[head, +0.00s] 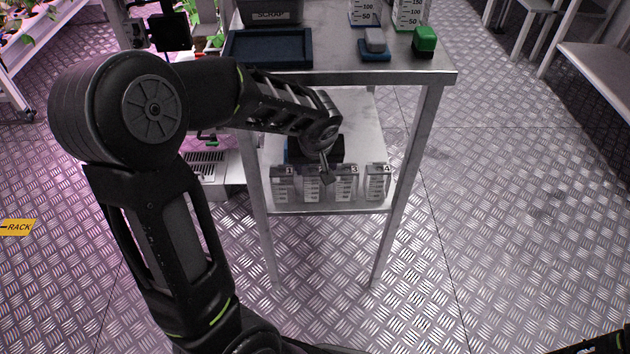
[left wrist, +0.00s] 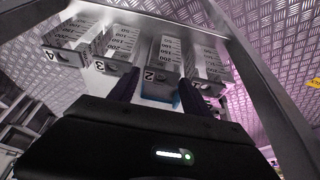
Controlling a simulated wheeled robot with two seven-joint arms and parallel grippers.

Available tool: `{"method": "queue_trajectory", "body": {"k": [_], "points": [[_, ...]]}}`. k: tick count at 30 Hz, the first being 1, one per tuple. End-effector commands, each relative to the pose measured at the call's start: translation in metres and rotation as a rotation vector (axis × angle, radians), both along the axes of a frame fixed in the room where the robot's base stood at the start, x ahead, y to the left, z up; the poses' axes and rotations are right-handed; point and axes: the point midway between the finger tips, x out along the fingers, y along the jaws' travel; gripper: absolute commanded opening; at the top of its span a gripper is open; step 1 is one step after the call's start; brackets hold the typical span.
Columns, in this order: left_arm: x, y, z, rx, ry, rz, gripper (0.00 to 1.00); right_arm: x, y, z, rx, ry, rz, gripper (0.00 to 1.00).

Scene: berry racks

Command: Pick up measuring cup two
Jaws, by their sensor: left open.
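Measuring cup two (head: 312,186) is a clear, graduated cup with a "2" label, in the row on the lower shelf. It also shows in the left wrist view (left wrist: 160,80), upside down, with a blue patch near its label end. My left gripper (left wrist: 158,98) is open, its dark fingers on either side of cup two's near end. I cannot tell whether they touch it. In the head view my left gripper (head: 325,172) is just above cups two and three, partly hidden by my wrist.
Cup one (head: 283,184), cup three (head: 346,184) and cup four (head: 377,184) stand close beside it. The upper tabletop (head: 400,77) is above the shelf, and table legs (head: 408,180) flank it. The upper top holds a blue tray (head: 268,63) and a green-topped block (head: 424,42).

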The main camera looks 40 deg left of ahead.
Motion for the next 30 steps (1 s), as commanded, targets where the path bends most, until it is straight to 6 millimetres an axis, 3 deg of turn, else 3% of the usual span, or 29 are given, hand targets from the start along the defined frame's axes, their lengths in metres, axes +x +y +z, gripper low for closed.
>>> {"method": "queue_trajectory", "body": {"k": [4, 14, 24, 30], "points": [[0.004, 0.003, -0.016, 0.0, 0.001, 0.0, 0.56, 0.002, -0.001, -0.006, -0.002, -0.003, -0.003, 0.36], [0.005, 0.005, -0.018, 0.0, 0.001, 0.0, 0.56, 0.002, -0.002, -0.006, -0.003, -0.003, -0.005, 0.36], [0.017, 0.016, -0.058, 0.001, 0.003, 0.001, 0.56, 0.005, -0.005, -0.02, -0.007, -0.009, -0.011, 0.36], [0.021, 0.019, -0.064, 0.0, 0.001, 0.0, 0.56, 0.006, -0.006, -0.02, -0.008, -0.01, -0.014, 0.36]]}}
